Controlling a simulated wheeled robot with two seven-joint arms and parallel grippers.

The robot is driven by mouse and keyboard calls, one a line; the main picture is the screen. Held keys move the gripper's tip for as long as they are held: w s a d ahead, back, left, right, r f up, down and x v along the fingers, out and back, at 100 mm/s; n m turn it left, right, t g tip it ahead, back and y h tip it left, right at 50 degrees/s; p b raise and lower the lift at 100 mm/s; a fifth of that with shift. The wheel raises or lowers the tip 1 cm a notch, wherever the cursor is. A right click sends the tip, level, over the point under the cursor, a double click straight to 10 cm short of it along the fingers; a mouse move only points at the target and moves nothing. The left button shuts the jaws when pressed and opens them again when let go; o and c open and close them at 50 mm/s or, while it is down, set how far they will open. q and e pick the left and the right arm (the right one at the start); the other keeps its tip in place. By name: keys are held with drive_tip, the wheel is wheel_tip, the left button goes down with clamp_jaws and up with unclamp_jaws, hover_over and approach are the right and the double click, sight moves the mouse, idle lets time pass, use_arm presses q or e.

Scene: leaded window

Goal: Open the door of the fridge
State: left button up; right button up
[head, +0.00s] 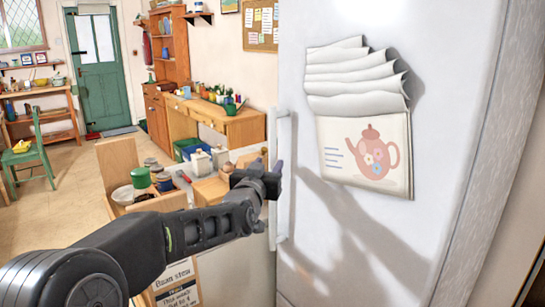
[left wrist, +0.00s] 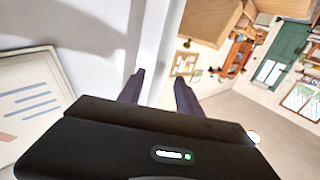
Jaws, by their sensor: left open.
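The white fridge door (head: 440,90) fills the right of the head view. Its long white upright handle (head: 283,130) runs along the door's left edge, and the door looks shut. My left gripper (head: 270,170) is at about mid-height of the handle, its dark fingers open. In the left wrist view, the two fingertips (left wrist: 160,85) stand apart, with the white handle (left wrist: 165,45) running between them in the picture. I cannot tell whether the fingers touch it. My right gripper is in neither view.
Papers with a teapot picture (head: 365,150) hang on the door. Left of the fridge stands a counter (head: 205,190) with jars and pots, close under my left arm. A wooden desk (head: 240,128) and a green door (head: 100,75) are farther back. Open floor (head: 75,175) lies at the left.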

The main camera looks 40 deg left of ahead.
sight(272, 160)
use_arm(q)
drive_tip(key=p+x, duration=0.1)
drive_tip(key=x, duration=0.3)
drive_tip(key=shift+w+a, duration=0.15)
drive_tip(key=shift+w, duration=0.25)
clamp_jaws()
idle(1.1)
